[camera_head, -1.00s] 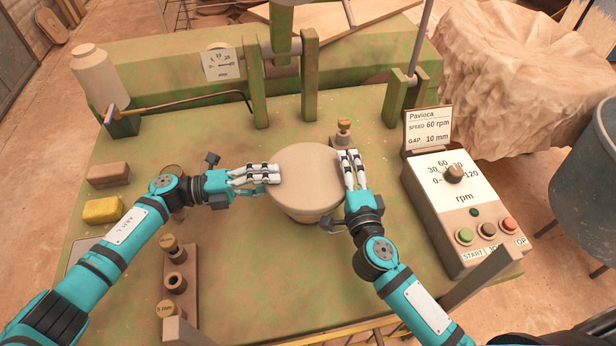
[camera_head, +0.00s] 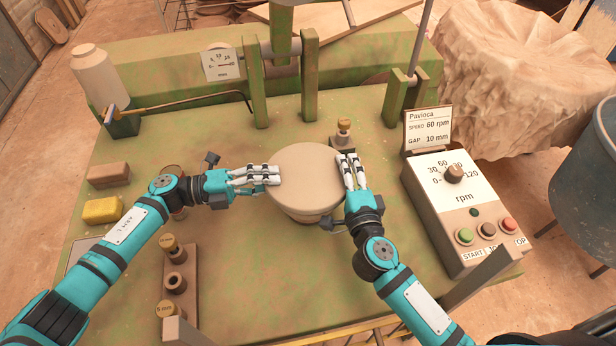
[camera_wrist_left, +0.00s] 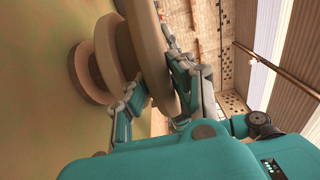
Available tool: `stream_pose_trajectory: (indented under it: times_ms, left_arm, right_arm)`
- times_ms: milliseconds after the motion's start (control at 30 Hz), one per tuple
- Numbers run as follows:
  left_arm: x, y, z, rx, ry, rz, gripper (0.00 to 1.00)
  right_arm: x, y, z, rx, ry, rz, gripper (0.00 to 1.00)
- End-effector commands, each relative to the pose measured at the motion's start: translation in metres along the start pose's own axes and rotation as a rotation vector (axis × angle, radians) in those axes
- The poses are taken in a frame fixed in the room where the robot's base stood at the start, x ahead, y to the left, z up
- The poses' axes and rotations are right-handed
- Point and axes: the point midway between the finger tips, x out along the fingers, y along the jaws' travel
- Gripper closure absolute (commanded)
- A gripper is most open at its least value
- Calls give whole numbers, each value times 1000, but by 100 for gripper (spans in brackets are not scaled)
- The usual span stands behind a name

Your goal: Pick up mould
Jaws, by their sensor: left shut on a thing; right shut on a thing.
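The mould (camera_head: 305,172) is a round beige body with a flat top and a narrower lower part, at the middle of the green bench. My left gripper (camera_head: 272,176) is shut on its left rim. My right gripper (camera_head: 347,164) is shut on its right rim. In the left wrist view, the mould (camera_wrist_left: 151,45) shows edge-on with stepped round parts below it, and my left gripper's fingers (camera_wrist_left: 158,85) are against its wall. What lies under the mould is hidden in the head view, so I cannot tell if it is clear of its support.
A control box (camera_head: 462,205) with a dial and buttons stands to the right. A holder with brass-topped pegs (camera_head: 181,280) is at the front left. A yellow sponge (camera_head: 103,210), a brown block (camera_head: 108,175) and a white bottle (camera_head: 98,77) are at the left. Green posts (camera_head: 309,75) rise behind.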

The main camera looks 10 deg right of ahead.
Motion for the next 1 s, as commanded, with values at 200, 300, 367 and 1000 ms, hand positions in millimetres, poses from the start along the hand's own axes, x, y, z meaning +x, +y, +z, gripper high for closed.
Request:
stream_pose_trajectory:
  times_ms: [200, 300, 367, 1000]
  left_arm:
    - [-1, -8, 1, 0, -2, 0, 100]
    - [-1, -17, 1, 0, -2, 0, 100]
    - [-1, -24, 1, 0, -2, 0, 100]
    - [-1, -51, 1, 0, -3, 0, 100]
  right_arm:
    - [0, -9, 0, -2, 0, -2, 100]
    - [0, -18, 0, -2, 0, -2, 100]
    - [0, -24, 0, -2, 0, -3, 100]
    - [0, -51, -1, -2, 1, -3, 100]
